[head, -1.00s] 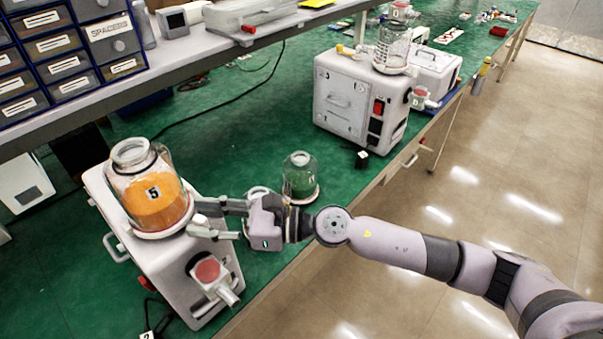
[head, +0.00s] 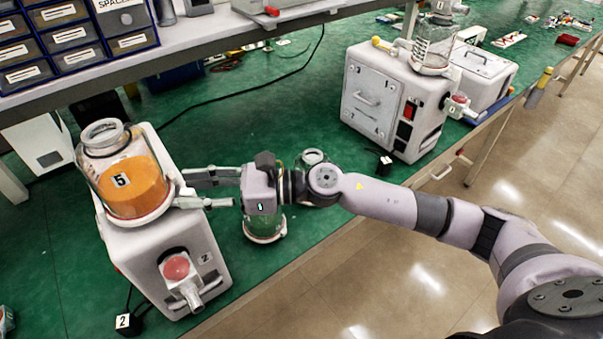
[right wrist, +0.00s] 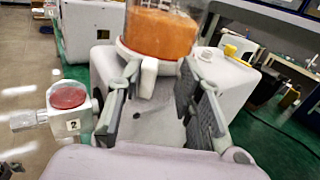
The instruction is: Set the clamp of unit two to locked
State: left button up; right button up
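Unit two (head: 163,250) is a white box marked 2 at the left of the head view, with a valve with a red disc (head: 176,268) on its front. An orange-filled canister (head: 135,185) stands upright on its top in a pale ring; it also shows in the right wrist view (right wrist: 160,30). A small white tab (right wrist: 148,76), perhaps the clamp, stands at the ring's near side, between my fingers in that view. My right gripper (head: 184,189) is open beside the canister's base; contact cannot be told. My left gripper is out of view.
Another white unit (head: 392,100) with a clear canister stands farther back. A shelf with drawers (head: 68,38) overhangs the back left.

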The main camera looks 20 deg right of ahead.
jog(key=b+v, duration=0.9)
jog(key=v, duration=0.7)
pick_arm(q)
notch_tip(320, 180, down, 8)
jog(key=p, duration=0.1)
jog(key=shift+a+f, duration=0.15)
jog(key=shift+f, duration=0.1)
pick_arm(e)
jog(key=w+d+f+m+t+h, duration=0.4)
jog(key=w+f+m+t+h, duration=0.1)
jog(key=m, duration=0.7)
jog(key=w+d+f+m+t+h, duration=0.4)
jog(key=w+f+m+t+h, duration=0.1)
jog(key=m, duration=0.8)
jog(key=shift+f+t, duration=0.35)
jog(key=shift+t, duration=0.45)
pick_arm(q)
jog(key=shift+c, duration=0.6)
